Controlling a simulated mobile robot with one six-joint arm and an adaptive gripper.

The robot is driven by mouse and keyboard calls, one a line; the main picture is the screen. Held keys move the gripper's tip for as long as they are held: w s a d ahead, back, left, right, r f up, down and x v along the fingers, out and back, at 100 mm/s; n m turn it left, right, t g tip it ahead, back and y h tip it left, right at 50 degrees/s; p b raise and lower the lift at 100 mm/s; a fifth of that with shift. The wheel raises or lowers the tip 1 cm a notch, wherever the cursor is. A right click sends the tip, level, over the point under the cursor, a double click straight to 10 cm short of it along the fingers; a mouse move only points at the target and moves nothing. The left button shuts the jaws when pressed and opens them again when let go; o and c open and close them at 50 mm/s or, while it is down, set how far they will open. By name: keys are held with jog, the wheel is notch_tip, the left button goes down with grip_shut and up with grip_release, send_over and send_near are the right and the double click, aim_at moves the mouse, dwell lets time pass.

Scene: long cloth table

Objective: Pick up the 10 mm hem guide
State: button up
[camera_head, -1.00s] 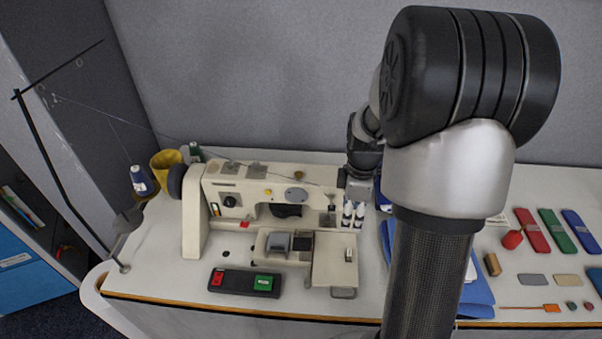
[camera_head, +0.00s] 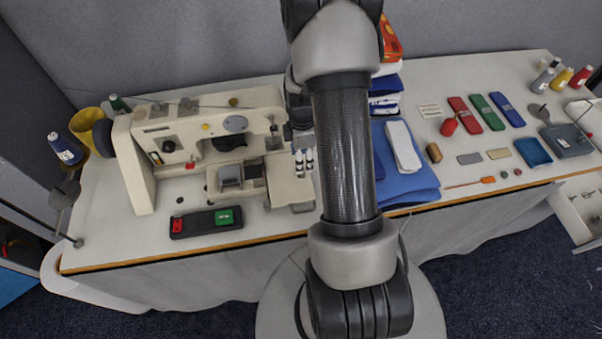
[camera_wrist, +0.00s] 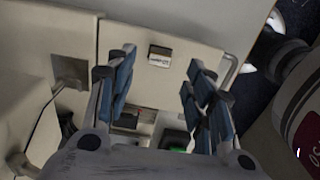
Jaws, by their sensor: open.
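The likely hem guide is a small pale metal block with a dark, marked top (camera_wrist: 160,56); its print is too small to read surely. It sits on the cream side plate (camera_wrist: 150,30) of the sewing machine (camera_head: 205,135). My gripper (camera_head: 304,162) is over the right end of the machine in the head view. In the wrist view my gripper (camera_wrist: 161,62) is open and empty, its blue-padded fingers on either side of the block in the picture. I cannot tell the height left between fingertips and block. The fingers and arm crowd this spot in the head view.
A black control box (camera_head: 206,221) with red and green buttons lies in front of the machine. Blue folded cloth (camera_head: 408,185) lies to the right, with a white item on it. Coloured cases (camera_head: 487,112) and small tools lie farther right. Thread cones (camera_head: 65,148) stand left.

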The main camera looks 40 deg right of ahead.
notch_tip(320, 180, down, 5)
jog(key=shift+w+f+b, duration=0.1)
jog(key=shift+b, duration=0.7)
jog(key=shift+a, duration=0.1)
jog(key=shift+c, duration=0.3)
grip_shut()
